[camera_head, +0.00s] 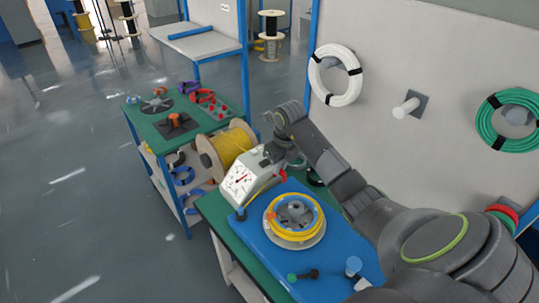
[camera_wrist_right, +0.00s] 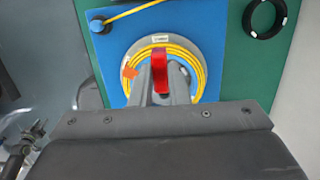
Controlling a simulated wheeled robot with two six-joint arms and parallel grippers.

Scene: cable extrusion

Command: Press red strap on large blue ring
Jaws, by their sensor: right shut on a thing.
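My right gripper (camera_head: 278,160) hangs over the far end of the blue board beside the dial gauge; its fingers are small and dark there. In the wrist view the right gripper (camera_wrist_right: 160,85) is shut on a red strap (camera_wrist_right: 160,70), held in front of the coil in that picture. In the head view a yellow cable coil (camera_head: 271,228) lies on a round pale plate, with a narrow blue ring (camera_head: 318,216) showing just inside it. The wrist view shows the yellow coil (camera_wrist_right: 201,72) with an orange tag. Contact between strap and ring cannot be told. My left gripper is not seen.
The blue board (camera_head: 262,254) lies on a green table with the dial gauge (camera_head: 240,180) at its far left. Small green and blue pegs lie in front. A yellow cable spool (camera_head: 232,143) and a side table (camera_head: 150,125) stand behind. A black ring (camera_wrist_right: 268,18) lies nearby.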

